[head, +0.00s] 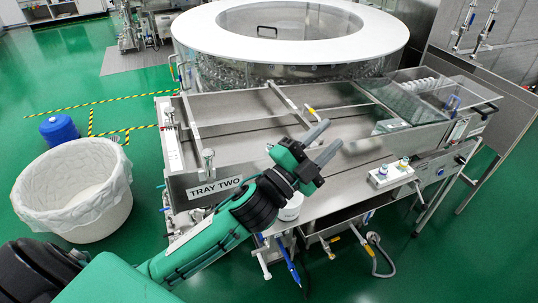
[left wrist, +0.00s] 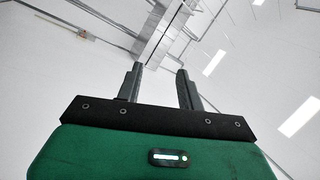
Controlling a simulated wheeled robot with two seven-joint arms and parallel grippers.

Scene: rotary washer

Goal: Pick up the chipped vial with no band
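I cannot make out a chipped vial with no band in either view. A mass of small clear glassy items (head: 285,77) shows under the rim of the round washer, too small to tell apart. My left gripper (head: 331,135) is open and empty, raised in front of the tray station with its fingers pointing up and to the right. In the left wrist view the two fingers (left wrist: 160,69) stand apart with only ceiling beyond them. My right gripper is not in view.
A small box with coloured knobs (head: 391,176) and a clear cover (head: 405,103) are at right. A lined bin (head: 75,190) stands left on open green floor.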

